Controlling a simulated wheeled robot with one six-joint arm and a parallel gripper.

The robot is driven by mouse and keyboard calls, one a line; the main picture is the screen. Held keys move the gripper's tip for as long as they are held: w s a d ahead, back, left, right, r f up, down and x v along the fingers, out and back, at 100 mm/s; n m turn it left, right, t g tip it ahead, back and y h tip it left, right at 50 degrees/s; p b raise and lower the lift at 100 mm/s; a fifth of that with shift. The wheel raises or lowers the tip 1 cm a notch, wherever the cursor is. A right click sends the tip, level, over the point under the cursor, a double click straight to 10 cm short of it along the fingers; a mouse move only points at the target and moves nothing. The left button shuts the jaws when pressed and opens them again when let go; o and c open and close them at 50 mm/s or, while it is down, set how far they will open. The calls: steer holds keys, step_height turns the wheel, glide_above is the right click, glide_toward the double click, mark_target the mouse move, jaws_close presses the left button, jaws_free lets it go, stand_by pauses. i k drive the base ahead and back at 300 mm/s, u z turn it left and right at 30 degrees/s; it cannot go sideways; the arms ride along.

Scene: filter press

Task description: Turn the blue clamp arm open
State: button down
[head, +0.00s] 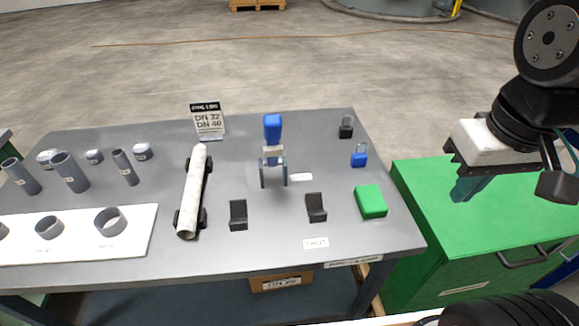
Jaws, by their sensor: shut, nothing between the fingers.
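The blue clamp arm (272,127) stands up from a grey clamp bracket (273,172) near the middle of the grey table. It points toward the back of the table and looks upright or leaning back; I cannot tell its exact angle. My gripper (463,193) is at the right of the head view, above the green cabinet. It is shut and empty, with its fingers pointing down. It is well to the right of the clamp arm and touches nothing that I can see.
Two black rests (238,214) stand in front. A green block (370,201), blue padlock (359,155) and black padlock (346,127) are to the right. A sign (207,120) stands at the back.

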mark_target(273, 124)
steer(key=k, duration=0.95)
steer(key=z, duration=0.3)
steer(key=i, duration=0.6)
steer(key=z, duration=0.05)
